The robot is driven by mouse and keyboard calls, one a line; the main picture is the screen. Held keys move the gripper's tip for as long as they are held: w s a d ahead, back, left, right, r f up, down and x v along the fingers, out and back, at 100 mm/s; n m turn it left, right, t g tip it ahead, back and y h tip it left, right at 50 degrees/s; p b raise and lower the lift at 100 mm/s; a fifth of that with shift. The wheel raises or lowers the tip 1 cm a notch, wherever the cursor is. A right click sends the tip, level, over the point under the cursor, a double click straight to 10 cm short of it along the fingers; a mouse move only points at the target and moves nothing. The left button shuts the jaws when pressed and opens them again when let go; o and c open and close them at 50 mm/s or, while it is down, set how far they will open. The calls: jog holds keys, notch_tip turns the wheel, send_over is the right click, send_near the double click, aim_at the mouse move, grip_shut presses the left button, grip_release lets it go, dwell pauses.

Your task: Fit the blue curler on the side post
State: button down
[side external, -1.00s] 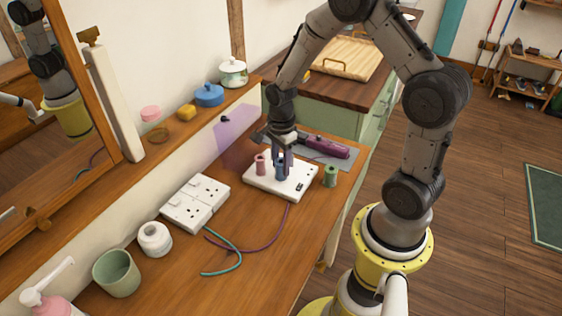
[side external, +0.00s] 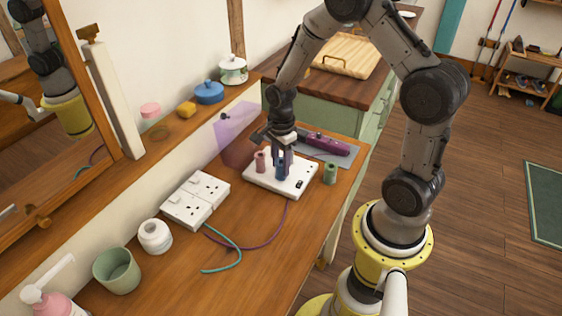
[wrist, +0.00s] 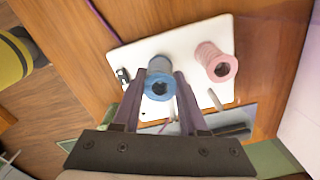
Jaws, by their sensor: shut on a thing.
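The blue curler (side external: 281,172) stands upright between the fingers of my gripper (side external: 283,158), at the white base (side external: 262,184). In the wrist view the blue curler (wrist: 158,70) is between the two fingertips of my gripper (wrist: 160,80), its open end facing the camera. My gripper is shut on it. The pink curler (wrist: 210,58) stands on the white base (wrist: 150,48) beside it. Thin posts (wrist: 214,98) rise from the base near the fingers. I cannot tell whether a post is inside the blue curler, as its lower end is hidden.
A green curler (side external: 330,173) stands at the base's right. A purple styling tool (side external: 326,145) lies on a grey mat (side external: 345,160) behind. Cords cross the wooden table.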

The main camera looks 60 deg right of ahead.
jog(key=shift+f, duration=0.1)
jog(key=shift+c, duration=1.8)
grip_release()
notch_tip(320, 180, up, 14)
jog(key=shift+f, duration=0.1)
